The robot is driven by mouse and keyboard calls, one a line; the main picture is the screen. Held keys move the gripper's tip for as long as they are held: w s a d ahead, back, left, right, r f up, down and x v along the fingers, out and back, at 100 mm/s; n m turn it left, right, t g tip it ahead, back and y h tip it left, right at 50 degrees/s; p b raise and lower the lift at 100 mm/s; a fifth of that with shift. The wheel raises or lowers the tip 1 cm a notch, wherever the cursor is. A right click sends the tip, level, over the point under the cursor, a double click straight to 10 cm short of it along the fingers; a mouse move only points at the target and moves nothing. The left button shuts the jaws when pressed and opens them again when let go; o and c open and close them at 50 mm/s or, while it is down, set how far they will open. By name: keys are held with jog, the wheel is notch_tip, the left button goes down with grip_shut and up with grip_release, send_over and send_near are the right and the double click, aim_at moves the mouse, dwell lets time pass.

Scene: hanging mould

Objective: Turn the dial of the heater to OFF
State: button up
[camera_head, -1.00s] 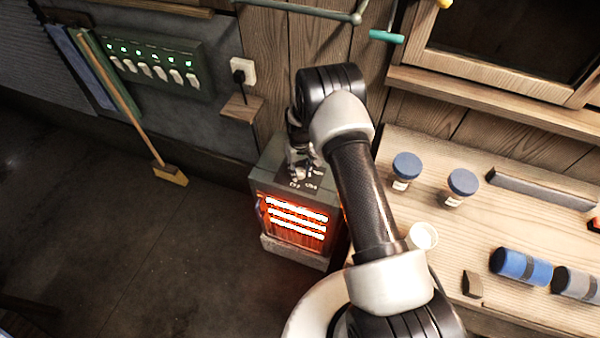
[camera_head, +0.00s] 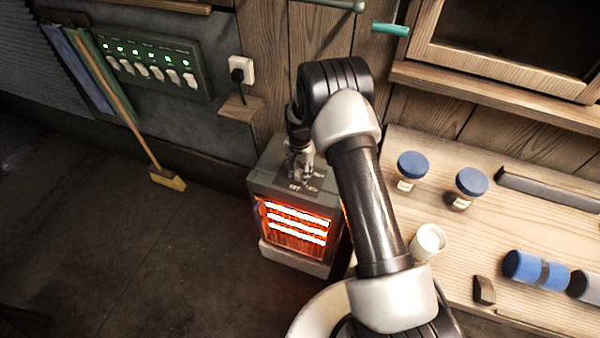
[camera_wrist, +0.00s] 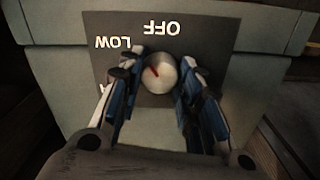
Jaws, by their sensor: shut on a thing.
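The heater (camera_head: 265,190) stands on the floor against the wall, its front bars glowing orange. Its top bears a dark plate with labels. In the wrist view the round silver dial (camera_wrist: 160,73) sits on that plate, with a short red mark pointing up and left, roughly toward the LOW label (camera_wrist: 113,42). The OFF label (camera_wrist: 160,28) is above the dial in the picture, upside down. Another label at the left is mostly hidden by a finger. My gripper (camera_wrist: 158,88) is shut on the dial, one blue-padded finger on each side. In the head view it is small over the heater top (camera_head: 303,174).
A switch panel (camera_head: 150,65) and a broom (camera_head: 130,110) are at the left. The floor left of the heater is clear.

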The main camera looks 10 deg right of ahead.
aim_at(300, 172)
jog(key=m+b, duration=0.1)
jog(key=m, duration=0.5)
jog(key=shift+m, duration=0.3)
dwell(0.5)
jog(key=o, duration=1.1)
jog(key=shift+r, duration=0.1)
notch_tip(300, 172, up, 12)
jog(key=shift+f, duration=0.1)
